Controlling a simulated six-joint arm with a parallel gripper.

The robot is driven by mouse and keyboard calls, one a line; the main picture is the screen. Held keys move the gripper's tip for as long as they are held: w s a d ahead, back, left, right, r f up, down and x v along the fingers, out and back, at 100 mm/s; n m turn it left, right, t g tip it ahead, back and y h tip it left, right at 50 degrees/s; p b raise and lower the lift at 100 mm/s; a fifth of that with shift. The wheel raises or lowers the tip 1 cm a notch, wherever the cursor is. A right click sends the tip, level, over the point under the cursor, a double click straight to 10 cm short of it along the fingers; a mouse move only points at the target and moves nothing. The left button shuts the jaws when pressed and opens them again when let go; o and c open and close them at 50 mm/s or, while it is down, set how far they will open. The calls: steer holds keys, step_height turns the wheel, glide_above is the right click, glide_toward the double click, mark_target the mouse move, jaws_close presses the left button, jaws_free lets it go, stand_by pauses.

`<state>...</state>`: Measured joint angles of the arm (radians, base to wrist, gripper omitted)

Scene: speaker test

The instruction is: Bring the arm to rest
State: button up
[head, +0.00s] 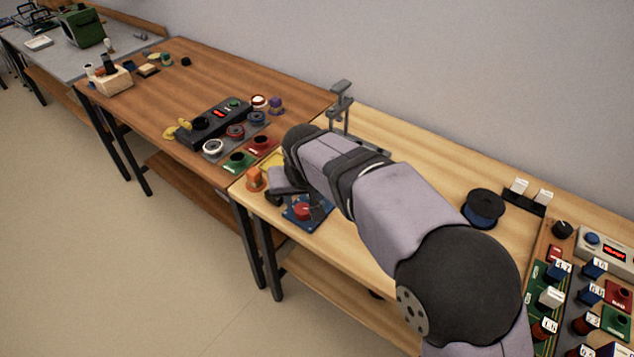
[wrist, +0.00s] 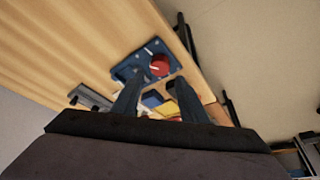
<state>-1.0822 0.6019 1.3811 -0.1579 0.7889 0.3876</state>
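My arm (head: 400,205) reaches out over the light wooden bench (head: 410,140). In the wrist view my gripper (wrist: 154,95) shows two dark fingers spread apart with a gap between them. Nothing is seen held in the gap. Past the fingertips lies a blue plate with a red knob (wrist: 159,66); in the head view this red knob (head: 304,211) is just below the end of my arm. In the head view the fingers are mostly hidden by the wrist. I cannot tell the exact height of the fingertips over the bench.
A grey clamp-like stand (head: 341,105) rises behind my arm. A dark spool (head: 483,208) lies to the right. The brown bench (head: 200,75) holds red and green blocks and a black device (head: 214,122).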

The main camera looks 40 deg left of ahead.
steer(key=w+d+r+m+h+p, duration=0.1)
steer(key=w+d+p, duration=0.1)
steer(key=d, duration=0.8)
steer(key=w+d+r+m+h+p, duration=0.1)
steer(key=w+d+m+p, duration=0.15)
steer(key=d, duration=0.65)
steer(key=w+d+r+m+h+p, duration=0.1)
steer(key=w+d+r, duration=0.1)
steer(key=d, duration=0.8)
steer(key=s+d+m+g+p, duration=0.1)
steer(key=s+d+m+p, duration=0.1)
steer(key=s+d, duration=0.5)
steer(key=s+d+m+g+p, duration=0.2)
steer(key=s+d, duration=0.5)
steer(key=d, duration=0.7)
steer(key=shift+s+f, duration=0.15)
steer(key=shift+f, duration=0.1)
steer(key=shift+m, duration=0.25)
